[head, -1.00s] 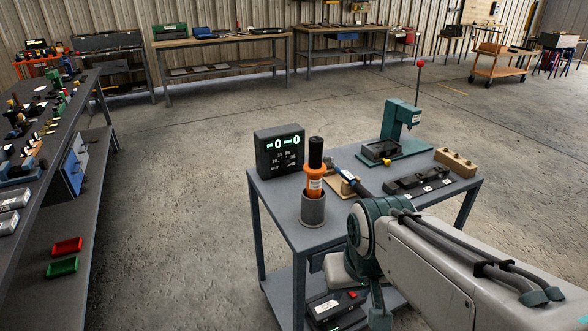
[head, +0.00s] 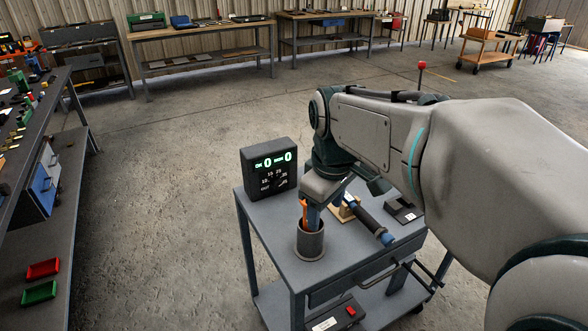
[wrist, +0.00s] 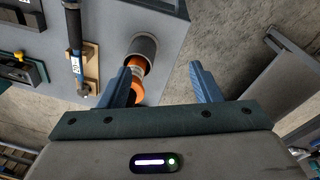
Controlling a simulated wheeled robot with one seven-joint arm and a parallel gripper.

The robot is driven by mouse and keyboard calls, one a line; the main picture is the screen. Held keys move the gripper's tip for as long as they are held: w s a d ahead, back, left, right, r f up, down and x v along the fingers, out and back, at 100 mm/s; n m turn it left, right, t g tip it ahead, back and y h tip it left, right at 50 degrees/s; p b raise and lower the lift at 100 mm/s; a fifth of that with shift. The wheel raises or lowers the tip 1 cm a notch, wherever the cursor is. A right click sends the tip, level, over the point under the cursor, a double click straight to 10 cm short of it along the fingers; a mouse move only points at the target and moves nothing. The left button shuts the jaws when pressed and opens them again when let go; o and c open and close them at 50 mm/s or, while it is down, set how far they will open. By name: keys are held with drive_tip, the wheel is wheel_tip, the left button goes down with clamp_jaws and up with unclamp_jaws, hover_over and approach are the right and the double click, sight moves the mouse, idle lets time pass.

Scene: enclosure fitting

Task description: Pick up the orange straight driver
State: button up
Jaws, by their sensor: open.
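The orange straight driver (head: 304,213) stands in a grey cylindrical holder (head: 310,240) at the left front of the cart top. In the head view my arm hides its black upper part. In the wrist view the driver's orange body (wrist: 137,66) rises from the holder (wrist: 142,46). My gripper (wrist: 162,84) is open, its two blue fingers apart. The driver shows between them, much closer to the left finger; I cannot tell whether they touch. In the head view a blue finger shows beside the driver, above the holder.
A black display box (head: 269,168) stands behind the holder. A blue and black tool (head: 365,220) lies on a wooden rest to the right, also seen in the wrist view (wrist: 74,30). The cart top (head: 345,262) is bare in front. A workbench with red and green bins (head: 42,268) is at far left.

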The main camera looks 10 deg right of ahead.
drive_tip(key=w+r+n+p, duration=0.1)
drive_tip(key=w+r+n, duration=0.2)
drive_tip(key=w+r+n+g+p, duration=0.1)
drive_tip(key=w+r+n, duration=0.2)
drive_tip(key=w, duration=0.1)
drive_tip(key=w+r+n+p, duration=0.2)
drive_tip(key=w+r+n, duration=0.1)
drive_tip(key=w+n, duration=0.1)
drive_tip(key=shift+w+a+r+g, duration=0.1)
drive_tip(key=shift+a+r+g, duration=0.1)
drive_tip(key=shift+r+g, duration=0.15)
drive_tip(key=shift+w+r+n, duration=0.15)
drive_tip(key=shift+w+n, duration=0.05)
drive_tip(key=shift+n, duration=0.1)
wheel_tip(320, 180, down, 8)
drive_tip(key=shift+f, duration=0.15)
drive_tip(key=shift+d+f+p, duration=0.25)
drive_tip(key=shift+f+p, duration=0.15)
drive_tip(key=shift+f, duration=0.95)
drive_tip(key=shift+d+f+p, duration=0.2)
drive_tip(key=shift+f+p, duration=0.2)
drive_tip(key=shift+f, duration=0.95)
drive_tip(key=c, duration=1.2)
drive_tip(key=shift+r, duration=0.1)
clamp_jaws()
